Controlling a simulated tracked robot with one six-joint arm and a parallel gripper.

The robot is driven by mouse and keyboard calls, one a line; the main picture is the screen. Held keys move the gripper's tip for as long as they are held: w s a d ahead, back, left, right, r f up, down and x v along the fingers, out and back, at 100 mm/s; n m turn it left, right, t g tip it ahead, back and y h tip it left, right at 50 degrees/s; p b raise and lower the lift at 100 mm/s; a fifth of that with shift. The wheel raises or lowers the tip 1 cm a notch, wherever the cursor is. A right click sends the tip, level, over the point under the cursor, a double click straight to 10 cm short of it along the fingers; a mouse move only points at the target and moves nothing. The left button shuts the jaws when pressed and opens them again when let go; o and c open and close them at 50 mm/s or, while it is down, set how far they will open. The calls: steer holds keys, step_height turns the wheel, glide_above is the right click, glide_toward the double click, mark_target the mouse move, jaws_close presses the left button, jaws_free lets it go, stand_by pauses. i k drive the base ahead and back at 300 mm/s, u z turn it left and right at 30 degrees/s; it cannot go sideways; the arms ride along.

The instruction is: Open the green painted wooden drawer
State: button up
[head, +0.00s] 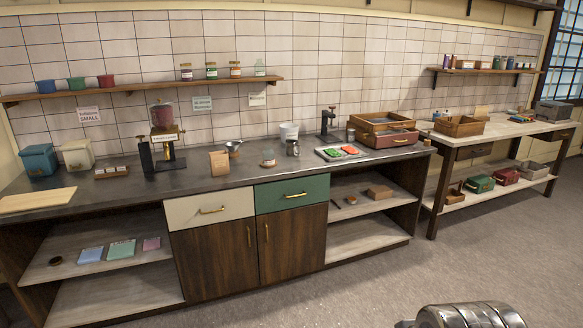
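The green painted drawer (292,194) is in the counter's front, right of the middle, just under the countertop. It is shut, its front about level with the white drawer beside it. A brass bar handle (296,195) runs across its front. A grey metallic rounded part of my own body shows at the bottom edge, right of centre. My gripper's fingers are not in view, so whether they are open or shut does not show.
A white drawer (211,209) with a brass handle adjoins on the left. Dark wooden cupboard doors (291,243) lie below. Open shelves flank them, the right one (367,236) partly bare. The grey floor (330,292) before the counter is clear. A wooden table (500,131) stands at right.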

mark_target(276, 196)
steer(key=i, duration=2.6)
steer(key=u, duration=2.15)
steer(key=i, duration=0.2)
steer(key=z, duration=0.15)
